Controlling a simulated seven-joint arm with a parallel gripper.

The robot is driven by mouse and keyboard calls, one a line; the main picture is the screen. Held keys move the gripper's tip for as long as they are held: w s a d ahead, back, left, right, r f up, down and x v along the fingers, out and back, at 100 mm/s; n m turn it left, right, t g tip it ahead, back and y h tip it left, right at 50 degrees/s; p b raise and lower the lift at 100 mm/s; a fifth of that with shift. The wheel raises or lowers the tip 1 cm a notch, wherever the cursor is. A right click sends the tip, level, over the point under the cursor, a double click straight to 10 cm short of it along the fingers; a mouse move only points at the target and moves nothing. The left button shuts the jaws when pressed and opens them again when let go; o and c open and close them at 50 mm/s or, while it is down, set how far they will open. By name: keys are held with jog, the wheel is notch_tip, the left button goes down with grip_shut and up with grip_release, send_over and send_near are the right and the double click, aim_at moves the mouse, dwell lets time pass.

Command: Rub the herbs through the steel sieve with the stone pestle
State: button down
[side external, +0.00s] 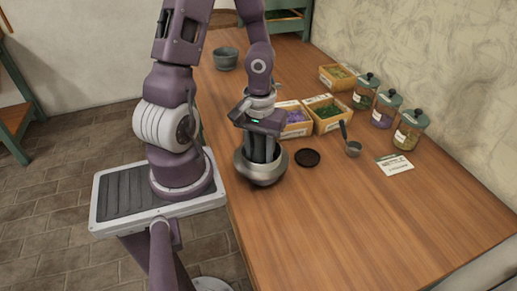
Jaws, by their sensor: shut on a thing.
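The steel sieve (262,177), a round metal bowl shape, sits near the table's left edge, close in front of my base. My gripper (263,156) points straight down into it, with dark fingers reaching below the rim. It is shut on what seems to be the stone pestle, which the fingers and sieve wall hide almost wholly. The inside of the sieve, and any herbs in it, cannot be seen from here. Wooden boxes hold purple herbs (295,117) and green herbs (327,111) just behind and right of the gripper.
A dark round disc (307,157) lies right of the sieve, then a metal scoop (352,148) and a white card (396,166). Several lidded jars (384,113) line the wall side. A third box (338,78) and a grey-green bowl (226,59) stand farther back. The table's front is clear.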

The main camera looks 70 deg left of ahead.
jog(key=shift+w+d+r, duration=0.1)
jog(key=shift+w+d, duration=0.45)
jog(key=shift+w, duration=0.05)
jog(key=shift+s+a, duration=0.2)
jog(key=shift+a, duration=0.4)
jog(key=shift+s+a, duration=0.2)
jog(key=shift+a, duration=0.4)
jog(key=shift+s+d, duration=0.25)
jog(key=shift+d, duration=0.45)
jog(key=shift+s+d, duration=0.2)
jog(key=shift+d, duration=0.45)
jog(key=shift+w+a, duration=0.45)
jog(key=shift+w, duration=0.15)
jog(key=shift+w+a, duration=0.4)
jog(key=shift+w, duration=0.2)
jog(key=shift+s, duration=1.45)
jog(key=shift+a, duration=0.1)
